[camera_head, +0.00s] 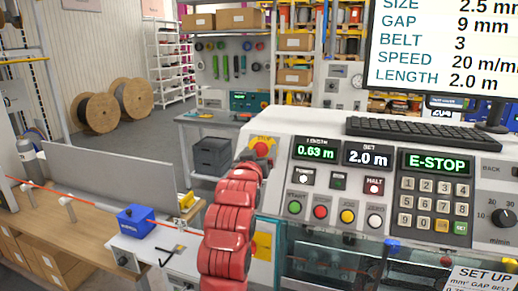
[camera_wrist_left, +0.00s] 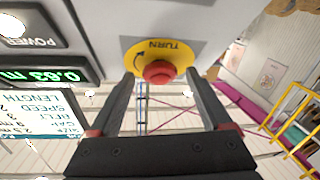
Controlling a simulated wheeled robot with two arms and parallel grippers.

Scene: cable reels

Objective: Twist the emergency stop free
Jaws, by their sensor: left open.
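The emergency stop (camera_head: 261,149) is a red button on a yellow disc at the left end of the control panel. In the left wrist view the emergency stop (camera_wrist_left: 158,72) shows upside down, with "TURN" and a curved arrow on the disc. My left gripper (camera_wrist_left: 162,82) is open, one dark finger on each side of the red button. I cannot tell whether the fingers touch it. My right gripper is not in view.
The control panel (camera_head: 282,180) carries a display (camera_head: 437,163) reading "E-STOP", coloured buttons, a keypad (camera_head: 433,203) and a dial (camera_head: 504,217). A keyboard (camera_head: 423,133) lies on its top. A blue box (camera_head: 136,220) sits on the bench at left, on a red cable line.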

